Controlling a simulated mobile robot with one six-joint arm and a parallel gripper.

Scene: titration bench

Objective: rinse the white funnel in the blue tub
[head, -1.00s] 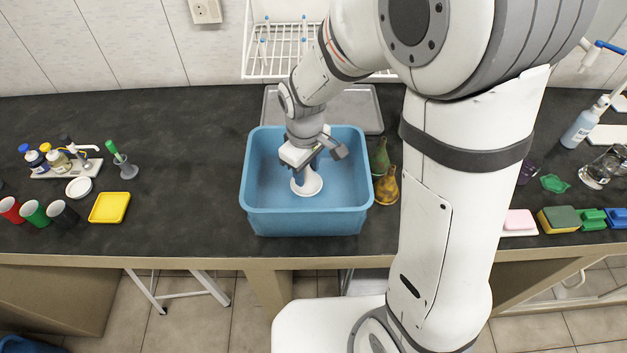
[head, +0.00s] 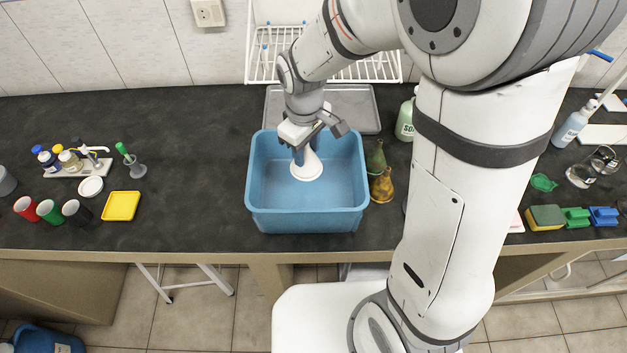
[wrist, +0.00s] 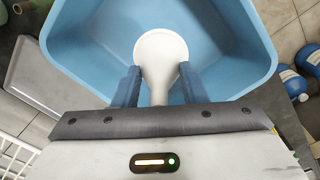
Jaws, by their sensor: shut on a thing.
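The white funnel (head: 307,168) is held inside the opening of the blue tub (head: 308,220), toward the back half. Its wide mouth points down and toward the front of the tub. My gripper (head: 298,157) is shut on the funnel's narrow part from above. In the wrist view the blue fingers (wrist: 156,86) stand on both sides of the funnel (wrist: 160,50), and the tub's wall (wrist: 235,40) surrounds it. I cannot tell whether the funnel touches the tub floor, and no water can be made out.
A grey tray (head: 352,105) and a white wire rack (head: 262,68) stand behind the tub. Two brownish-green bottles (head: 382,187) stand close to its right side. Cups, a yellow dish (head: 121,206) and small bottles are at the left. The counter between them and the tub is clear.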

